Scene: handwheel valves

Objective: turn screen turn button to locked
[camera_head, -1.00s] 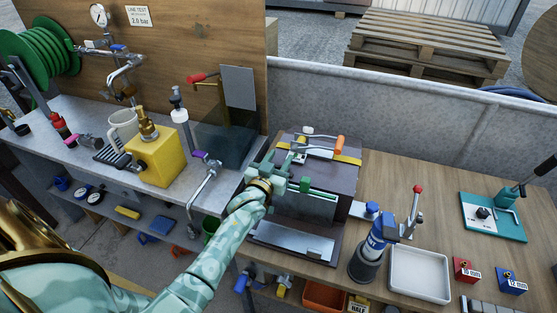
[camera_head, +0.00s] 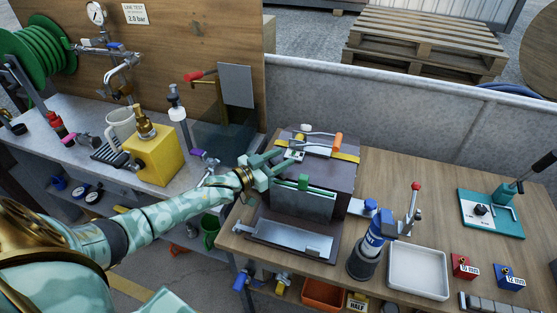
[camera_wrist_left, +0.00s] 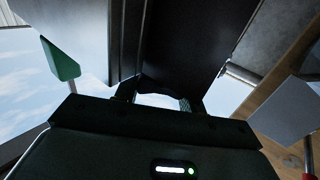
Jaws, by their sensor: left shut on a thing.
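The dark boxy machine (camera_head: 318,172) stands on the wooden bench. A grey screen panel (camera_head: 302,206) is on its front, with a green bar and a small upright green tab (camera_head: 303,181) along its top edge. My left gripper (camera_head: 279,163) is at the machine's upper left front, its green fingers shut on a small part there, which I take to be the screen turn button. The fingers hide that part, so its angle and any marking cannot be read. The left wrist view shows dark panels close ahead and a green piece (camera_wrist_left: 61,60) at the left. My right gripper is not in view.
An orange-handled lever (camera_head: 337,142) lies on the machine's top. A blue and dark cylinder (camera_head: 373,240), a red-knobbed lever (camera_head: 413,205) and a white tray (camera_head: 418,270) stand to the right. A yellow block (camera_head: 154,160) sits on the left bench.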

